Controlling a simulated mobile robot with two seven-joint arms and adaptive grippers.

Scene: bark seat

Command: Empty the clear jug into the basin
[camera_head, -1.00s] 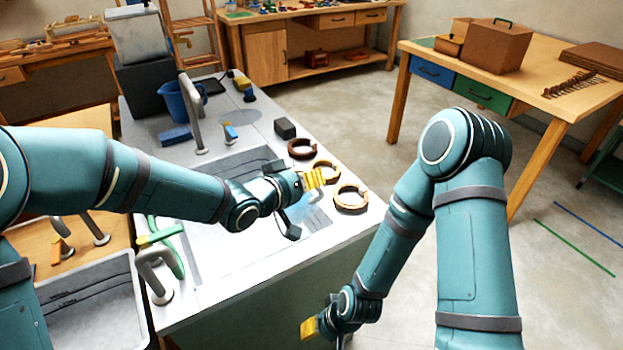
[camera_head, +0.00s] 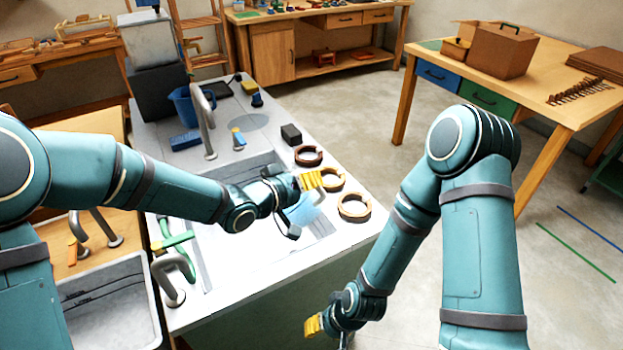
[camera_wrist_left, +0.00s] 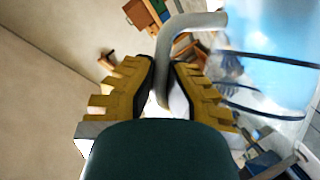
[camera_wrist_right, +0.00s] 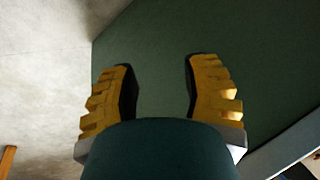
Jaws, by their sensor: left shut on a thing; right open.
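The clear jug (camera_head: 302,212) holds light blue contents and shows partly behind my left wrist in the head view. It fills the upper right of the left wrist view (camera_wrist_left: 275,60), with dark bands around it. My left gripper (camera_head: 314,180) is shut on its grey curved handle (camera_wrist_left: 192,22). The jug is above the right part of the basin (camera_head: 262,163), a grey sink set in the counter. My arm hides much of the basin. I cannot tell how far the jug tilts. My right gripper (camera_head: 313,326) is open and empty, low beside the counter's green front panel (camera_wrist_right: 160,60).
A tall grey tap (camera_head: 206,125) stands behind the basin. Brown rings (camera_head: 354,206) and a dark block (camera_head: 291,134) lie along the counter's right edge. A blue bucket (camera_head: 184,108) stands farther back. A second grey sink (camera_head: 150,290) is at lower left. Floor to the right is clear.

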